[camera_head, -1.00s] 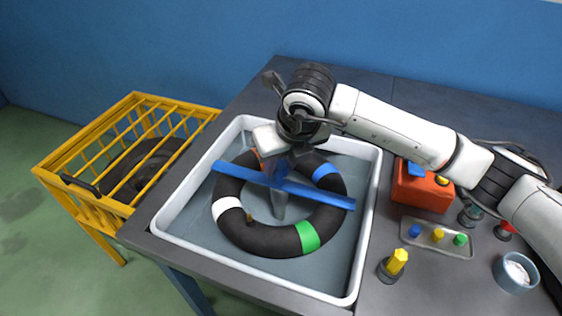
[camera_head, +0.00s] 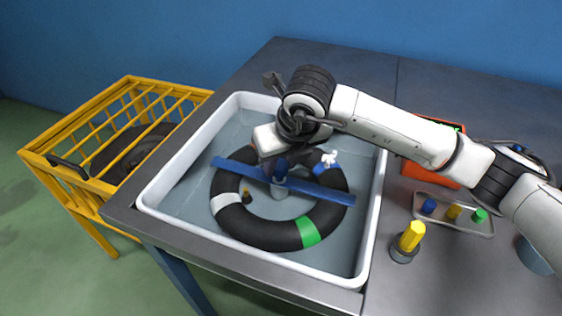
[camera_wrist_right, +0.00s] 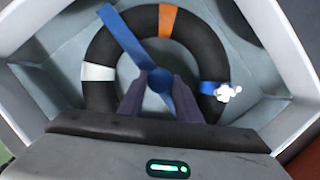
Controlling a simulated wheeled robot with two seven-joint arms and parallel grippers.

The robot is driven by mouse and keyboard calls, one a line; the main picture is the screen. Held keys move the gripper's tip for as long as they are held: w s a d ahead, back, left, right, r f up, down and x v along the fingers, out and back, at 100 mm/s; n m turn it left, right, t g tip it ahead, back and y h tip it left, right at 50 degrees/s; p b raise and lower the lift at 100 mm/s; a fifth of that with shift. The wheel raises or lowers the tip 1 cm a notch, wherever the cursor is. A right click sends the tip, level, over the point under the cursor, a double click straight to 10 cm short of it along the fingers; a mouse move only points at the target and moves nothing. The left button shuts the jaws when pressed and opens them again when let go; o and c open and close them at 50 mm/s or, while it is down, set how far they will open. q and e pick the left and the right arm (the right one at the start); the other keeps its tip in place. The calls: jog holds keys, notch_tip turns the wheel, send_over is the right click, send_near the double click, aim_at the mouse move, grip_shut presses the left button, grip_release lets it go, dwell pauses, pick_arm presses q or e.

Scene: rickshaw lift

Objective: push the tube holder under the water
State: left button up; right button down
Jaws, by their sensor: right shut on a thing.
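The tube holder is a blue bar (camera_head: 325,192) with a round blue knob in the middle, also seen in the right wrist view (camera_wrist_right: 122,38). It lies across a black ring tube (camera_head: 262,234) with white, green, blue and orange bands. The tube sits in a white basin (camera_head: 150,206) of grey-blue water (camera_head: 182,184). My right gripper (camera_wrist_right: 160,88) is over the ring's middle, its fingers shut on the holder's knob. A white bubbly cluster (camera_head: 329,158) shows at the tube's blue band, also in the right wrist view (camera_wrist_right: 225,93). My left gripper is not in view.
A yellow rack (camera_head: 60,172) holding a dark tyre stands left of the table. Right of the basin are a yellow-topped stand (camera_head: 408,240), a tray (camera_head: 462,223) with coloured pegs, and an orange box (camera_head: 425,174). The basin walls surround the gripper.

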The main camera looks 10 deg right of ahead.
jog(key=c, duration=1.3)
grip_release()
jog(key=shift+f, duration=0.4)
jog(key=shift+r, duration=0.25)
jog(key=shift+s+r, duration=0.1)
jog(key=shift+r, duration=0.25)
jog(key=v, duration=0.9)
jog(key=shift+r, duration=0.15)
jog(key=shift+s+d, duration=0.1)
jog(key=shift+s, duration=0.1)
